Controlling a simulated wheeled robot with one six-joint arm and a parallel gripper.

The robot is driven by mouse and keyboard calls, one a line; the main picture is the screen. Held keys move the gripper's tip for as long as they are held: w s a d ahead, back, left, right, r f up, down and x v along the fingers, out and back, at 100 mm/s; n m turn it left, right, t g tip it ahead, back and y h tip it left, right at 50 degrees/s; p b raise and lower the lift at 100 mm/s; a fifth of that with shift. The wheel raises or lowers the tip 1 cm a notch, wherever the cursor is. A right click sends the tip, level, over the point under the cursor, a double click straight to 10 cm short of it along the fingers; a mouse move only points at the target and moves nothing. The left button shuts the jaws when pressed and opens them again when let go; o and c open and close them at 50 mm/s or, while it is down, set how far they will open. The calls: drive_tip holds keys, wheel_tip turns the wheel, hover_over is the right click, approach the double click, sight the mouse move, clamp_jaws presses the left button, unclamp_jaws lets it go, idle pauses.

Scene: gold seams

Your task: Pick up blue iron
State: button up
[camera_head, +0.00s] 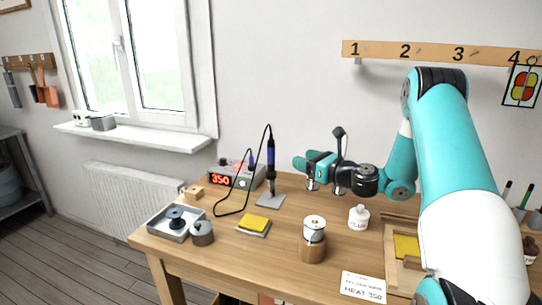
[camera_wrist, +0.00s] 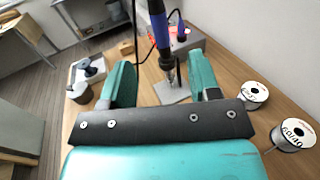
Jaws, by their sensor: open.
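The blue iron (camera_head: 271,156) stands upright in its holder on a small grey plate (camera_head: 270,201), with its cord looping to the station (camera_head: 222,180), whose red display reads 350. My gripper (camera_head: 305,173) is open and empty, to the right of the iron and apart from it. In the wrist view the blue iron (camera_wrist: 158,28) shows ahead, between the two teal fingers of my gripper (camera_wrist: 160,75). Its lower part and the grey plate (camera_wrist: 172,92) show between the fingers too.
A yellow sponge (camera_head: 255,223) lies front left of the plate. A metal tray (camera_head: 168,230) and a grey cylinder (camera_head: 202,233) are at the table's left end. A spool on a wooden block (camera_head: 313,249) and a white bottle (camera_head: 358,218) stand right of the sponge.

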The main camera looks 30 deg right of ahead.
sight(274, 149)
drive_tip(key=p+x, duration=1)
drive_tip(key=p, duration=0.3)
drive_tip(key=shift+a+p, duration=0.15)
drive_tip(key=shift+p, duration=0.2)
drive_tip(key=shift+p+x, duration=1.5)
drive_tip(key=shift+x, duration=1.1)
drive_tip(key=shift+a, duration=0.1)
drive_tip(key=shift+c, duration=0.2)
drive_tip(key=c, duration=1)
